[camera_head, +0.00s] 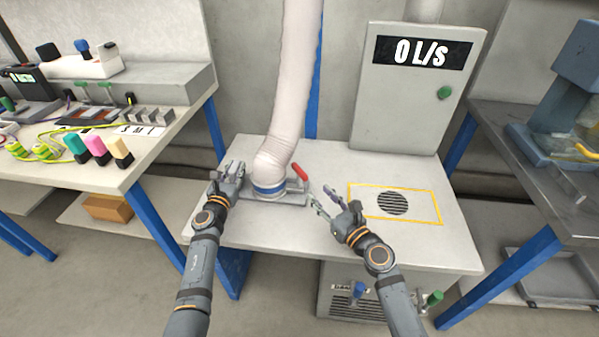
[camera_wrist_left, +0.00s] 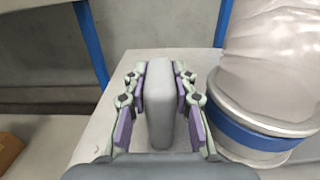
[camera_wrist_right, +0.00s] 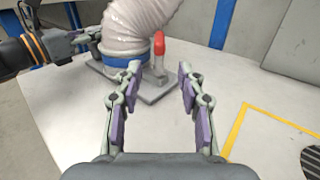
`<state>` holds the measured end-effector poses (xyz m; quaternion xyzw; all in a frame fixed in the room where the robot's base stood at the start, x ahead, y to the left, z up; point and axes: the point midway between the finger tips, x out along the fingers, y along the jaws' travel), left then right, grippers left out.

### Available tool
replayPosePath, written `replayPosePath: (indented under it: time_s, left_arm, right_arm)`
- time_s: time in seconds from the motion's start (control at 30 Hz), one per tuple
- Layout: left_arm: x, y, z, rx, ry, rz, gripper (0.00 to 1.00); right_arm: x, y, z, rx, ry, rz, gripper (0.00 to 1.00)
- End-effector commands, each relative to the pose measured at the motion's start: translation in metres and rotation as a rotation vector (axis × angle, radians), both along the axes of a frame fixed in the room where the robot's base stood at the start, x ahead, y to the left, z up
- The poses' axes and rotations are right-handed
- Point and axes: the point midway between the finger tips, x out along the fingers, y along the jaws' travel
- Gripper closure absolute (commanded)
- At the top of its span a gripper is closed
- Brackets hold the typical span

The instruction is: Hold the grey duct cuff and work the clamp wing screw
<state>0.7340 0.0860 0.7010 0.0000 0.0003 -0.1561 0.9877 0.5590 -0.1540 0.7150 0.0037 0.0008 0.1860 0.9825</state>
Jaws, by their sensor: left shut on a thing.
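A pale ribbed duct (camera_head: 292,90) comes down to a white cuff with a blue band (camera_head: 268,187) on a grey base plate (camera_head: 285,199). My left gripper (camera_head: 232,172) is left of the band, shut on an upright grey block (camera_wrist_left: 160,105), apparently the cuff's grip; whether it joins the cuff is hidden. A red-handled part (camera_head: 300,172), possibly the wing screw, stands right of the duct; it also shows in the right wrist view (camera_wrist_right: 158,45) on a grey post. My right gripper (camera_head: 325,200) is open and empty, in front and to the right of it.
A yellow-outlined square (camera_head: 425,221) with a round vent grille (camera_head: 393,204) lies on the white bench (camera_head: 260,232), right of my right gripper. A grey cabinet (camera_head: 410,105) reading "0 L/S" stands behind. Side tables (camera_head: 170,120) (camera_head: 495,150) flank the bench.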

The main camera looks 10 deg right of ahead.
Motion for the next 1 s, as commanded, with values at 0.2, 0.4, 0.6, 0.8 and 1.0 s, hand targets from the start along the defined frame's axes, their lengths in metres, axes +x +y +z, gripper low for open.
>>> replayPosePath:
  time_s: [0.2, 0.4, 0.6, 0.8, 1.0]
  left_arm:
    - [0.0, 0.0, 0.0, 0.0, 0.0, 0.0, 1.0]
    - [0.0, 0.0, 0.0, 0.0, -0.001, 0.0, 1.0]
    - [0.0, 0.0, 0.0, 0.0, 0.0, 0.0, 1.0]
    - [0.0, 0.0, 0.0, 0.0, 0.0, 0.0, 1.0]
    - [0.0, 0.0, 0.0, 0.0, 0.0, 0.0, 1.0]
  right_arm:
    - [0.022, 0.009, 0.001, 0.0, -0.004, 0.001, 0.6]
    - [0.065, 0.026, 0.002, -0.002, -0.004, 0.002, 0.6]
    - [0.099, 0.039, 0.001, -0.005, -0.004, 0.002, 0.6]
    - [0.111, 0.045, 0.001, -0.006, -0.004, 0.003, 0.6]
    - [0.112, 0.045, 0.001, -0.007, -0.004, 0.002, 0.6]
